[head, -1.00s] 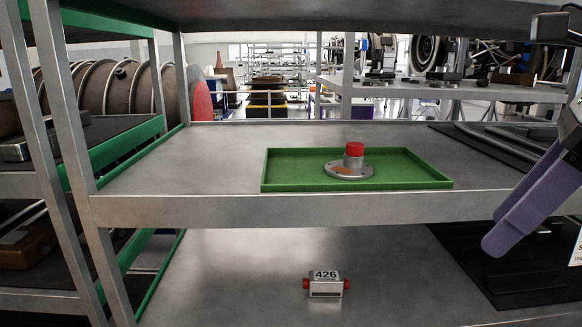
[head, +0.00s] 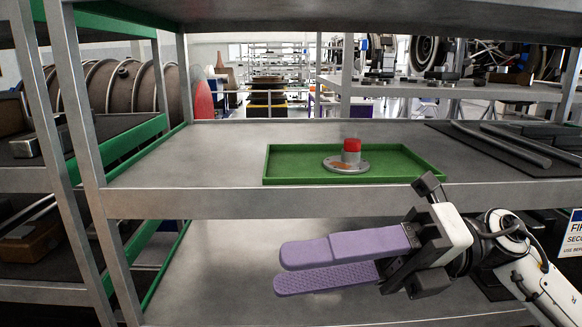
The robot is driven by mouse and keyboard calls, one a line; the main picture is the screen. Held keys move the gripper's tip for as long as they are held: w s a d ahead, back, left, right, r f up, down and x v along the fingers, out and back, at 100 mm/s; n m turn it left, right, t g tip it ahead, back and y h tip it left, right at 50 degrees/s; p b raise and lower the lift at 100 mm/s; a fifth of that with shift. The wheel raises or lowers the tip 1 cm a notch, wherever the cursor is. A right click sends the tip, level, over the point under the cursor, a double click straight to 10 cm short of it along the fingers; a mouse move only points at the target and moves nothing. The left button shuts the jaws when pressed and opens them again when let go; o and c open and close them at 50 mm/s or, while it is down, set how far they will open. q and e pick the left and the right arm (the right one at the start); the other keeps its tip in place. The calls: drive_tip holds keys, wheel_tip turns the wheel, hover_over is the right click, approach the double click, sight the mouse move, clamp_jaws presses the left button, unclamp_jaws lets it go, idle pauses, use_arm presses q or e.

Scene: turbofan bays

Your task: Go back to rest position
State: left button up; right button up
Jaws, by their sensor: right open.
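My right gripper (head: 280,268) comes in from the right with its two purple fingers apart and nothing between them. It points left in front of the lower shelf, below the front edge of the middle shelf. A green tray (head: 405,170) lies on the middle shelf, above and behind the gripper. In it stands a grey flanged part with a red cap (head: 351,155), upright. The gripper does not touch the tray or the part. My left gripper is not in view.
The metal middle shelf (head: 215,150) has free room left of the tray. Dark bars lie on a black mat (head: 465,142) at its right. The lower shelf (head: 215,255) is bare at its left. Shelf posts (head: 85,130) stand at the left. A sign (head: 572,240) hangs at the right edge.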

drive_tip(key=w+d+f+m+t+y, duration=0.2)
drive_tip(key=w+f+m+t+y, duration=0.25)
drive_tip(key=w+m+t, duration=0.65)
drive_tip(key=w+d+f+m+t+h, duration=0.1)
drive_tip(key=d+f+m+t+h, duration=0.2)
drive_tip(key=f+m+t+h, duration=0.45)
drive_tip(key=d+f+m+t+h, duration=0.35)
drive_tip(key=f+m, duration=0.45)
drive_tip(key=m, duration=0.5)
wheel_tip(320, 180, down, 11)
drive_tip(key=s+d+m+g+h, duration=0.1)
drive_tip(key=s+d+m+h, duration=0.2)
drive_tip(key=m+h, duration=0.2)
drive_tip(key=s+d+f+m+g+h, duration=0.1)
drive_tip(key=s+f+g, duration=0.3)
drive_tip(key=s+f, duration=0.4)
drive_tip(key=s+d+f+m+g+h, duration=0.1)
drive_tip(key=s+f+m+g, duration=0.3)
drive_tip(key=s+f, duration=0.4)
wheel_tip(320, 180, down, 4)
drive_tip(key=shift+s+d+f+h, duration=0.15)
drive_tip(key=shift+s+d+h, duration=0.15)
drive_tip(key=shift+h, duration=0.55)
